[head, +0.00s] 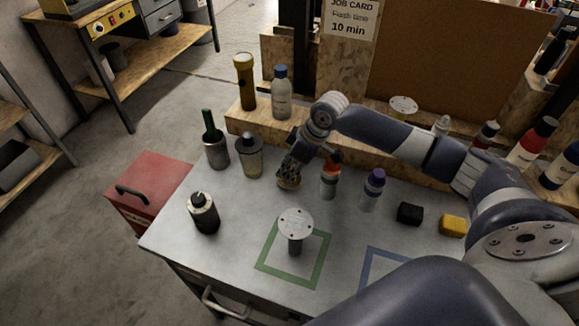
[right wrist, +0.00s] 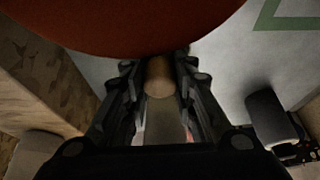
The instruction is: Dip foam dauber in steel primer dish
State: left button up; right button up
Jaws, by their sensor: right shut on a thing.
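My right gripper (head: 288,170) points down over the worktable, left of an orange-capped bottle (head: 330,178). Its fingers are shut on a tan, round-ended thing, which I take for the foam dauber (right wrist: 160,78). In the head view the fingers mostly hide it. I cannot pick out a primer dish for certain. My left gripper is not in view.
A round grey plate on a stem (head: 295,223) stands in the green square. A dark canister (head: 203,213) is front left. A purple-capped bottle (head: 372,192), black block (head: 410,213) and yellow block (head: 453,225) stand right. A wooden shelf (head: 240,118) runs behind.

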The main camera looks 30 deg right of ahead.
pick_arm(q)
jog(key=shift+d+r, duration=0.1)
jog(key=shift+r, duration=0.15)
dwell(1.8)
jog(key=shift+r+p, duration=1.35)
jog(key=shift+p, duration=0.25)
dwell(4.3)
